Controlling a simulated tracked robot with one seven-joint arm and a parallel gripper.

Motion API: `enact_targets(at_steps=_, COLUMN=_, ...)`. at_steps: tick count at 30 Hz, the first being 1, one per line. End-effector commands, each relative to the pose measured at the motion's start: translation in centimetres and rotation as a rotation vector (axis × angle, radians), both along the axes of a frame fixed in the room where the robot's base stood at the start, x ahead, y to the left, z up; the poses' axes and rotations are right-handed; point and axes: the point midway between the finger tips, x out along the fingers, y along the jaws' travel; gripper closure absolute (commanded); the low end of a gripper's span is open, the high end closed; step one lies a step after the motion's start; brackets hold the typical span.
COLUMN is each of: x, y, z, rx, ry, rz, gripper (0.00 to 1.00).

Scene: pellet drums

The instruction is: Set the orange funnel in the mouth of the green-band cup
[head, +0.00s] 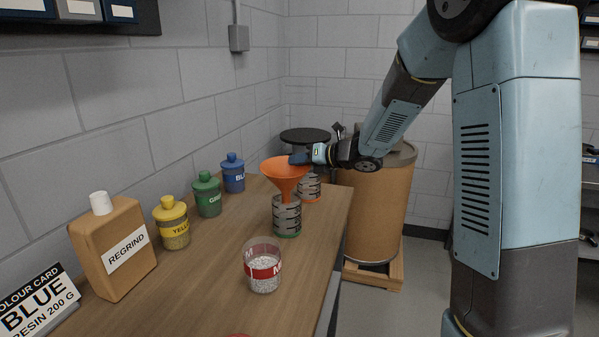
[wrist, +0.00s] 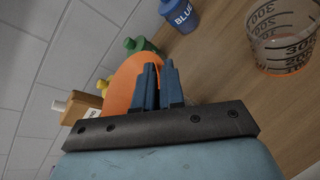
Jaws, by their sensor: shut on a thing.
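The orange funnel (head: 284,172) is upright above the green-band cup (head: 287,216), with its spout down at the cup's mouth. I cannot tell whether the funnel rests on the cup. My gripper (head: 299,158) is shut on the funnel's rim at its right side. In the wrist view the fingers (wrist: 158,86) are close together against the orange funnel (wrist: 126,84), and the green-band cup is hidden there. The cup stands upright on the bench and has dark scale marks.
An orange-band cup (head: 310,186) stands just behind. A red-band cup (head: 263,270) of white pellets stands in front. Yellow (head: 172,225), green (head: 207,196) and blue (head: 233,174) bottles and a REGRIND jug (head: 113,250) line the wall side. A drum (head: 375,215) stands beyond the bench.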

Motion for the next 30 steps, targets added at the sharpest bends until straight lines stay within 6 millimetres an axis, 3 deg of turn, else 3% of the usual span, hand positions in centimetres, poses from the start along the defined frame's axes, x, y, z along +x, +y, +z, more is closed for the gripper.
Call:
enact_targets(at_steps=7, x=0.1, y=0.1, z=-3.1, rx=-0.001, ry=0.003, rz=0.001, gripper=1.0)
enact_targets(at_steps=30, x=0.1, y=0.1, z=-4.4, rx=-0.001, ry=0.001, rz=0.002, gripper=1.0)
